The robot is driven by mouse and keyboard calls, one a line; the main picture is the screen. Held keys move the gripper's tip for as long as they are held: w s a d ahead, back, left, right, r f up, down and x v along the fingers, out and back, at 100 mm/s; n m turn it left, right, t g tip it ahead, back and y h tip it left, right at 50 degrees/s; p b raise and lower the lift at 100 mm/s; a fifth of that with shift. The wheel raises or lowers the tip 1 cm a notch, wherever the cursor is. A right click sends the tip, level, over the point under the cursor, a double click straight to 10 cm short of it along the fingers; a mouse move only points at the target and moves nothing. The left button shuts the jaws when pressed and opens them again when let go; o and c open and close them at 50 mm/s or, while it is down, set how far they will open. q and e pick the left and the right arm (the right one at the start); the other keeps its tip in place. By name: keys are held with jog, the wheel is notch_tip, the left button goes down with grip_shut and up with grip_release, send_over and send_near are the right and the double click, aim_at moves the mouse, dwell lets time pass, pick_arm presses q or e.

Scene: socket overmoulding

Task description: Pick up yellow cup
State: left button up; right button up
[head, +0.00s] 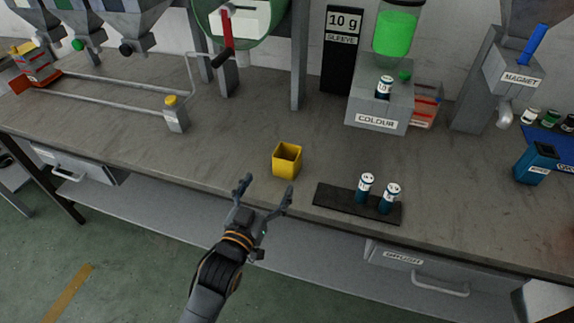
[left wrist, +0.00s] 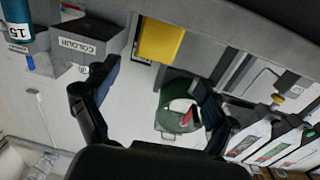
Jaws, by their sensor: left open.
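The yellow cup (head: 287,160) is a square, open-topped box standing upright on the grey workbench (head: 235,125), near its front edge. My left gripper (head: 266,189) is open and empty, in front of the cup and apart from it in the head view. In the left wrist view the cup (left wrist: 160,41) shows at the top, beyond the open fingers (left wrist: 155,85). My right gripper is in neither view.
A dark mat (head: 335,200) with two blue-and-white bottles (head: 365,187) lies right of the cup. The COLOUR block (head: 380,107) stands behind. A small grey block with a yellow top (head: 175,115) is left. Bench around the cup is clear.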

aim_at(283, 165)
pick_arm(q)
jog(key=x, duration=0.9)
jog(key=shift+w+d+f, duration=0.2)
jog(key=shift+d+f, duration=0.05)
jog(key=shift+d, duration=0.2)
jog(key=c, duration=1.1)
